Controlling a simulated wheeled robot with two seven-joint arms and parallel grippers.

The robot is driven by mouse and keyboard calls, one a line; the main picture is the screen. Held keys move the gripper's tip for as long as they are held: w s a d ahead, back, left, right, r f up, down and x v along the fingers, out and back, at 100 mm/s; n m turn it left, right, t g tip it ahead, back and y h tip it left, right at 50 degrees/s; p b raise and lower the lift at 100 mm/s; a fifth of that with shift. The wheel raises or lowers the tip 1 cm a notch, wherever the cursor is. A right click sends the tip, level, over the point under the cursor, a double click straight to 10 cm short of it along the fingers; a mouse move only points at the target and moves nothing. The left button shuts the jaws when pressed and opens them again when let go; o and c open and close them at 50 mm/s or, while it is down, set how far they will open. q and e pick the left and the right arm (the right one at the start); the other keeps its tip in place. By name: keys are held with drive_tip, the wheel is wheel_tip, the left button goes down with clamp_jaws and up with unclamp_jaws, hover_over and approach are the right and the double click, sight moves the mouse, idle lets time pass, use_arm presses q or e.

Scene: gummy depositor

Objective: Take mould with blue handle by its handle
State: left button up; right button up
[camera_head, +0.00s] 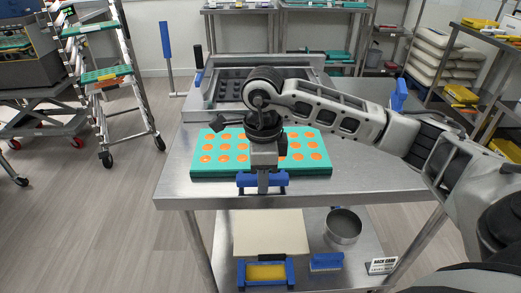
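A flat teal mould (318,171) with rows of round cavities showing orange lies on the steel table, near its front edge. A blue handle (247,181) shows at the middle of the mould's front side. My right gripper (263,186) points down at the middle of this handle, and its fingers overlap it in the picture. The fingers are seen narrow, so I cannot tell whether they are shut on the handle. My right wrist and forearm hide the middle of the mould. My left gripper is not in view.
A steel depositor frame (206,96) stands behind the mould on the steel table (375,176). A blue lever (399,95) is at the right. The lower shelf holds a steel pot (343,226) and a blue-framed yellow item (266,272). A rack trolley (128,70) stands at the left.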

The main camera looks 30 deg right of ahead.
clamp_jaws()
drive_tip(key=shift+r, duration=0.1)
drive_tip(key=shift+w+r, duration=0.1)
drive_tip(key=shift+r, duration=0.4)
wheel_tip(320, 180, up, 2)
drive_tip(key=shift+r, duration=0.2)
drive_tip(key=s+r+b, duration=0.1)
drive_tip(key=s+r, duration=0.8)
drive_tip(key=s, duration=0.5)
drive_tip(key=shift+d+r, duration=0.25)
drive_tip(key=shift+d, duration=0.1)
idle(0.3)
